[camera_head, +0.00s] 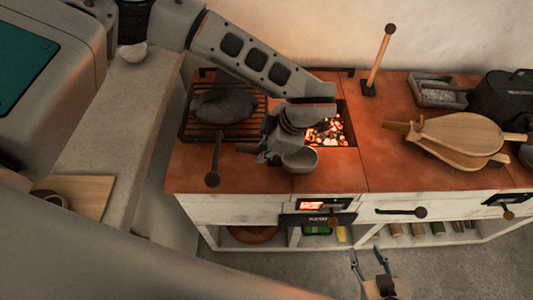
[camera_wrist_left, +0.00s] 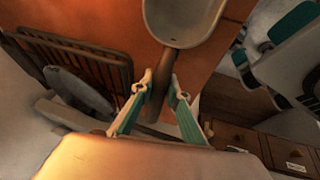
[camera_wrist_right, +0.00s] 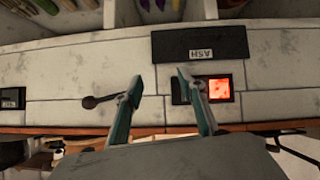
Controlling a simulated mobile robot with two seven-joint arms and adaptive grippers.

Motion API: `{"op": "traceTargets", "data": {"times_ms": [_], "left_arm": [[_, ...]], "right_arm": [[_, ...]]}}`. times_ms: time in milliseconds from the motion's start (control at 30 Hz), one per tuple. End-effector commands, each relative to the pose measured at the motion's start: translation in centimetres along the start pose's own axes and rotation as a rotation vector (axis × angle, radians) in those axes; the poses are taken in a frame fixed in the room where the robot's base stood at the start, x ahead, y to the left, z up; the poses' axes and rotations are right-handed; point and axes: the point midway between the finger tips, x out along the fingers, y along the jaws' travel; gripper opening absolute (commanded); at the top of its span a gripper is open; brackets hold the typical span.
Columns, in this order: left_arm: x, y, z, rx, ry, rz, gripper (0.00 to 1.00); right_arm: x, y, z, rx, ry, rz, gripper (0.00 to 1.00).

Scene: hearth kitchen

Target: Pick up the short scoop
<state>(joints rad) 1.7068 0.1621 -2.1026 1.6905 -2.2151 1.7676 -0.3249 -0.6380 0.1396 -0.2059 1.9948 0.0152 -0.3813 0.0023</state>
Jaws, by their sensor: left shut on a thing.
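The short scoop (camera_head: 300,160) has a pale grey bowl and a dark handle. In the head view its bowl shows just in front of the ember pit, below my left gripper (camera_head: 268,151). In the left wrist view the scoop's bowl (camera_wrist_left: 184,18) is at the top, and its handle runs down between the fingertips of my left gripper (camera_wrist_left: 162,86). The left gripper is shut on this handle. Whether the scoop touches the counter is unclear. My right gripper (camera_head: 370,260) is open and empty in front of the counter; its fingers (camera_wrist_right: 158,86) stand apart before the drawer fronts.
Glowing embers (camera_head: 327,131) lie in the pit behind the scoop. A grill (camera_head: 188,124) with a dark lump on it is to the left. A dark knobbed rod (camera_head: 214,160) stands near it. Bellows (camera_head: 460,135), a grey tray (camera_head: 438,94) and an upright wooden rod (camera_head: 379,60) occupy the right.

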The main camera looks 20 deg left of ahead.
Motion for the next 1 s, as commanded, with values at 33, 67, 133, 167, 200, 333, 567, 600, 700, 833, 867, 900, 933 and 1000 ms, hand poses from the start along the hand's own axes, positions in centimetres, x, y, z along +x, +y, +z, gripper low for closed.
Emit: {"op": "traceTargets", "data": {"times_ms": [33, 67, 133, 167, 200, 333, 567, 600, 700, 833, 867, 900, 933, 1000], "left_arm": [[-0.9, 0.3, -0.3, -0.002, -0.002, 0.004, 0.0], [-1.4, 0.4, -0.5, -0.003, -0.002, 0.004, 0.0], [-2.6, 0.7, -1.0, -0.004, -0.002, 0.006, 0.0], [-3.2, 0.8, -1.3, -0.003, -0.003, 0.006, 0.0], [-4.2, 1.1, -1.7, -0.002, -0.003, 0.008, 0.0], [-7.6, 1.7, -3.1, -0.004, -0.003, 0.007, 0.0], [-12.9, 2.8, -5.3, -0.004, -0.003, 0.006, 0.0], [-13.6, 3.0, -5.6, -0.003, -0.003, 0.005, 0.0], [-15.1, 3.2, -6.2, -0.003, -0.002, 0.003, 0.0], [-16.3, 3.4, -6.7, -0.001, -0.002, 0.002, 0.0], [-16.5, 3.5, -6.8, -0.001, -0.002, 0.002, 0.0], [-16.6, 3.5, -6.9, -0.001, -0.002, 0.001, 0.0], [-16.8, 3.5, -6.9, -0.001, -0.001, 0.001, 0.0], [-16.9, 3.5, -7.0, -0.001, -0.001, 0.001, 0.0]], "right_arm": [[-0.1, 0.0, -0.2, 0.001, 0.002, 0.0, 0.4], [-0.1, 0.0, -0.3, 0.001, 0.003, 0.0, 0.4], [-0.2, 0.1, -0.4, 0.003, 0.004, 0.0, 0.4], [-0.2, 0.1, -0.5, 0.003, 0.004, 0.0, 0.4], [-0.2, 0.1, -0.5, 0.004, 0.004, 0.0, 0.4], [-0.3, 0.0, -0.3, 0.007, -0.001, -0.003, 0.4], [-0.6, -0.2, -0.5, 0.013, -0.002, -0.007, 0.4], [-0.6, -0.3, -0.5, 0.013, -0.001, -0.007, 0.4], [-0.7, -0.3, -0.6, 0.014, 0.0, -0.007, 0.4], [-0.7, -0.3, -0.6, 0.015, -0.001, -0.008, 0.4], [-0.7, -0.3, -0.6, 0.015, -0.001, -0.008, 0.4], [-0.7, -0.3, -0.6, 0.015, -0.001, -0.008, 0.4], [-0.7, -0.3, -0.6, 0.015, -0.002, -0.008, 0.4], [-0.7, -0.3, -0.6, 0.015, -0.002, -0.008, 0.4]]}}
